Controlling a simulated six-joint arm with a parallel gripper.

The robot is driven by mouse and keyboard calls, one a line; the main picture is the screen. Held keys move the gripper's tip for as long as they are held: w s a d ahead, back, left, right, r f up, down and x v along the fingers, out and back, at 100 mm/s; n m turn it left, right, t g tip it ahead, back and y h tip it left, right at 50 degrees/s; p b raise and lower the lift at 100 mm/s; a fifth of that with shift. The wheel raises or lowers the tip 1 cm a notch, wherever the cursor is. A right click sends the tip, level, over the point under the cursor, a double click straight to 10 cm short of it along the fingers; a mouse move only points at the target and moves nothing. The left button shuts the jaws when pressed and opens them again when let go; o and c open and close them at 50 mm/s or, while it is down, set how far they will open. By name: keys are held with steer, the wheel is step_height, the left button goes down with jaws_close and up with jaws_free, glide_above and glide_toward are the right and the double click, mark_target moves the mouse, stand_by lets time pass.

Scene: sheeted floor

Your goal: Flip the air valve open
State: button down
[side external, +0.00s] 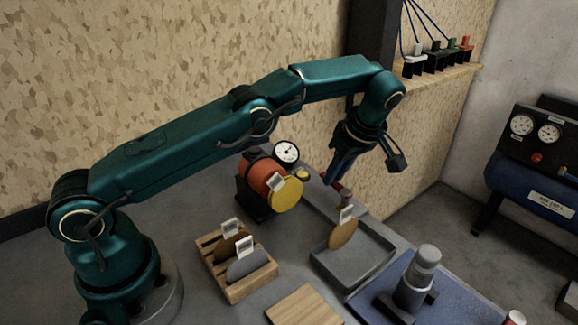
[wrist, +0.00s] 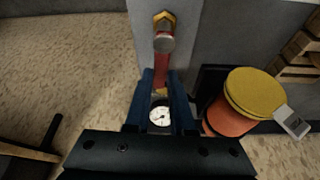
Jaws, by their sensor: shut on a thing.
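My gripper (wrist: 162,80) is shut on the red lever, with one blue finger on each side. In the side view my gripper (side external: 331,178) points down at the red lever (side external: 343,189), behind the grey tray. The lever's far end is hidden between the fingers. A white-faced gauge (wrist: 160,116) shows between the fingers; it also stands left of my gripper in the side view (side external: 286,152).
An orange cylinder with a yellow cap (side external: 285,193) stands close left of my gripper. A grey tray (side external: 352,270) with a tagged tan disc (side external: 343,235) lies in front. A wooden rack (side external: 236,266) and a blue mat (side external: 440,300) are nearby. The patterned wall stands behind.

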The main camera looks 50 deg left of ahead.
steer(key=shift+s+n, duration=0.25)
steer(key=shift+n, duration=0.35)
stand_by(0.3)
steer(key=c, duration=0.8)
jaws_free()
steer(key=shift+o, duration=0.2)
steer(key=shift+w+m, duration=0.25)
steer(key=shift+m, duration=0.15)
